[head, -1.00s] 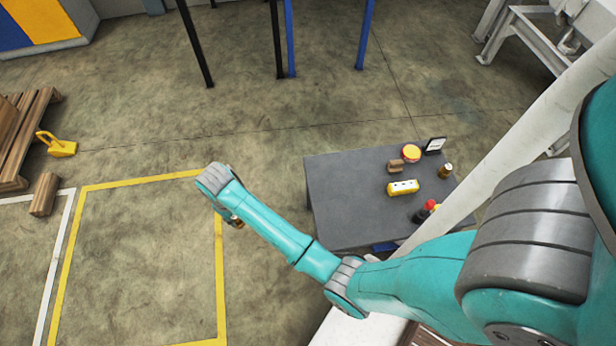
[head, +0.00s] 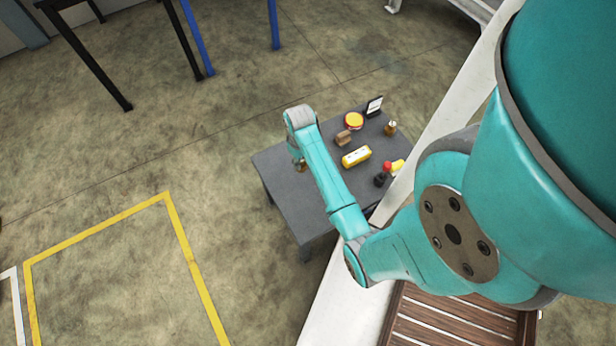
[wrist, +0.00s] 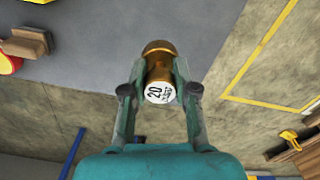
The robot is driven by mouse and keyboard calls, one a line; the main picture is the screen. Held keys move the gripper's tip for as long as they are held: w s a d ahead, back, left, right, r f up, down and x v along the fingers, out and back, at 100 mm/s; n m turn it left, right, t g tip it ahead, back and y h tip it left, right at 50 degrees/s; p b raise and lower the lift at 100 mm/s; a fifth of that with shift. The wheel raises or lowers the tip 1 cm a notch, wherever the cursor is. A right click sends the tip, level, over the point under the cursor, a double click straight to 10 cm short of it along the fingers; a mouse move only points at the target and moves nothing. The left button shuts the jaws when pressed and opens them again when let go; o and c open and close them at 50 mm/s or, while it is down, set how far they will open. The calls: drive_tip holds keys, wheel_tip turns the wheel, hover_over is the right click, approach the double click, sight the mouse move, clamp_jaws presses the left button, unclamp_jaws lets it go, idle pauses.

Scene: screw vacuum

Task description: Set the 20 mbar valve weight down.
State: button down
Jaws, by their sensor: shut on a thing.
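The 20 mbar valve weight (wrist: 158,70) is a brass cylinder with a white end face marked 20, seen in the wrist view. My gripper (wrist: 158,82) is shut on it, one finger on each side. In the head view the weight (head: 301,167) shows as a small brass bit below the end of my arm, and the fingers are hardly visible. It appears over the far left part of the grey table (head: 290,205). In the wrist view it overlaps the table's edge. I cannot tell its height above the top.
On the table are a wooden block (head: 343,138), a red-and-yellow round tin (head: 354,120), a yellow device (head: 356,156), a small framed sign (head: 374,107), a brass-coloured item (head: 390,128) and a dark red-topped item (head: 381,178). The table's left front part is bare.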

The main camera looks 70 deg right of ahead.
drive_tip(key=f, duration=0.3)
drive_tip(key=s+d+f, duration=0.1)
drive_tip(key=f, duration=0.2)
drive_tip(key=s+f, duration=0.1)
drive_tip(key=f, duration=0.3)
drive_tip(key=shift+d+f, duration=0.1)
drive_tip(key=shift+d, duration=0.05)
drive_tip(key=shift+f, duration=0.1)
drive_tip(key=c, duration=0.9)
unclamp_jaws()
